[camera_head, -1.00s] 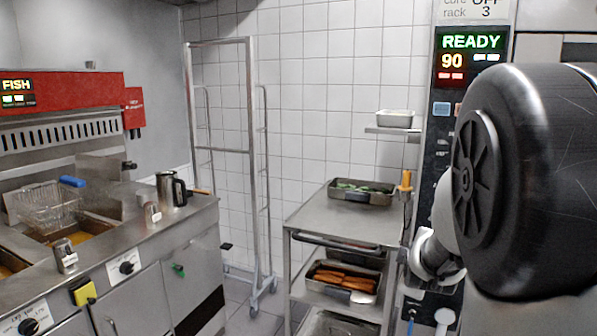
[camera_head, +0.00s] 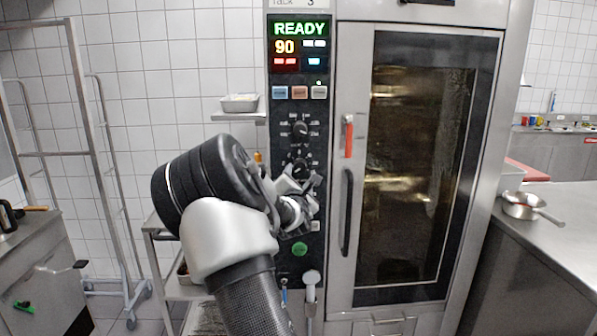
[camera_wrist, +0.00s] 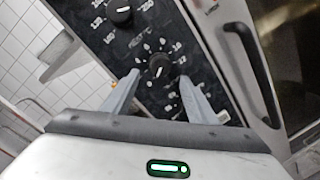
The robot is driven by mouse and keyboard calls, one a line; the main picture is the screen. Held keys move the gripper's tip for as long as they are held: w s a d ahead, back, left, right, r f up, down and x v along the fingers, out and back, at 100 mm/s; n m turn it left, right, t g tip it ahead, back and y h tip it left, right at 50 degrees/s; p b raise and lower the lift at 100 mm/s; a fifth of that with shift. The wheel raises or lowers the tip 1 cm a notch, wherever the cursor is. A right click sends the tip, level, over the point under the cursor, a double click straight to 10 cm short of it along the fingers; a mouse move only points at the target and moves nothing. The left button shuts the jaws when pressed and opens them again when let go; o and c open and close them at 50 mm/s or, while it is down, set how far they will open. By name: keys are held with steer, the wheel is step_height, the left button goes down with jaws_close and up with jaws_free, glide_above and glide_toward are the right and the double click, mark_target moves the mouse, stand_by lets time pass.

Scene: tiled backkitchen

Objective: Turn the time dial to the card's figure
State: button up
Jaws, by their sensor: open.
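The oven's dark control panel (camera_head: 285,215) carries an upper dial (camera_head: 300,128) and a lower dial (camera_head: 300,167). In the wrist view, the upper dial (camera_wrist: 120,10) has large figures such as 160 and 200. The lower dial (camera_wrist: 158,66) has small figures such as 10 and 12 and sits between my fingertips. My gripper (camera_wrist: 158,78) is open, with a finger on each side of that dial; I cannot tell whether they touch it. My gripper (camera_head: 300,190) also shows at the panel in the head view. The card (camera_head: 297,3) is cut off at the top; only "rack 3" shows.
The display (camera_head: 299,44) reads READY and 90. The oven door (camera_head: 420,170) with its handle (camera_head: 346,212) is right of the panel. A small shelf (camera_head: 238,117) with a tray juts out left. A green button (camera_head: 299,249) and hand shower (camera_head: 311,280) are below.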

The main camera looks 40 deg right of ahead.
mark_target(299, 169)
steer(key=x, duration=0.7)
steer(key=shift+w+d, duration=0.1)
steer(key=shift+w, duration=0.1)
steer(key=c, duration=1)
